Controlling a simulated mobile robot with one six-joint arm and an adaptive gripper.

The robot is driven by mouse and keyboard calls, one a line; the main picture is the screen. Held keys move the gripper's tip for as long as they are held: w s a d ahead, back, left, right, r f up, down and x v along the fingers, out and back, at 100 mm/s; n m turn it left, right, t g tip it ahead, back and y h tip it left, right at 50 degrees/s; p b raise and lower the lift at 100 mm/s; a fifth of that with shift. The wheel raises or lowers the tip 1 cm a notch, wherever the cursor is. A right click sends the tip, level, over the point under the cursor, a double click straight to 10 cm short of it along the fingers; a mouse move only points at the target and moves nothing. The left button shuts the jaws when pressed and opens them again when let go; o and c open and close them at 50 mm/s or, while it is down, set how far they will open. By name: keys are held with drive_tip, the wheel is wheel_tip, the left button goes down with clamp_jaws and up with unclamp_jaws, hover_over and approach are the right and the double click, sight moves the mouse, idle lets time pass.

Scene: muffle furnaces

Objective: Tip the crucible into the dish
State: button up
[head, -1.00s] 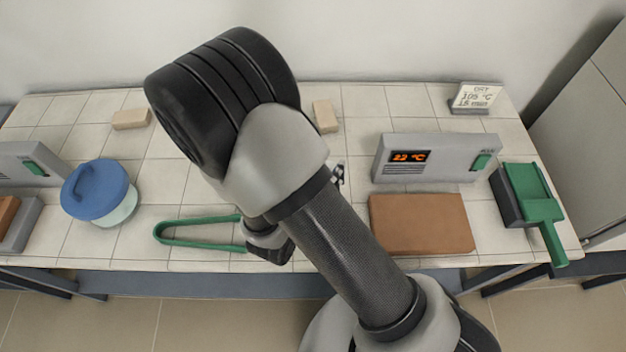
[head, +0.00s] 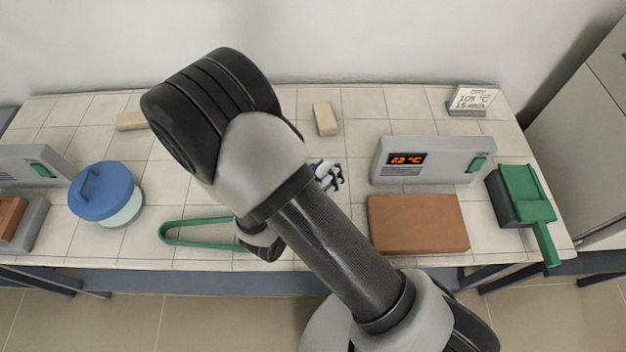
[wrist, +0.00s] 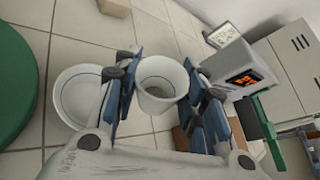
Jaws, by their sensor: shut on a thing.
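In the head view my gripper (head: 328,176) shows only in part beyond my arm. The crucible and dish cannot be made out there.
A furnace with orange display (head: 430,160) and a brown slab (head: 418,224) stand right, beside a green-handled item (head: 524,196). Green tongs (head: 190,242) and a blue-lidded jar (head: 104,192) lie left. A pale block (head: 325,119) is behind. A large green shape (wrist: 14,85) edges the wrist view.

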drive_tip(key=shift+r+h, duration=0.1)
drive_tip(key=shift+h, duration=0.2)
drive_tip(key=shift+r+n+h+p, duration=0.15)
drive_tip(key=shift+n+h+p, duration=0.15)
drive_tip(key=shift+n+p, duration=0.45)
drive_tip(key=shift+a+r+n+h+p, duration=0.1)
drive_tip(key=shift+r+n+h+p, duration=0.15)
drive_tip(key=shift+n+p, duration=0.3)
drive_tip(key=shift+r+n+h+p, duration=0.1)
drive_tip(key=shift+n+h+p, duration=0.25)
drive_tip(key=shift+n+h, duration=0.1)
drive_tip(key=shift+a+r+n+h, duration=0.15)
drive_tip(key=shift+n+h, duration=0.25)
drive_tip(key=shift+n, duration=0.35)
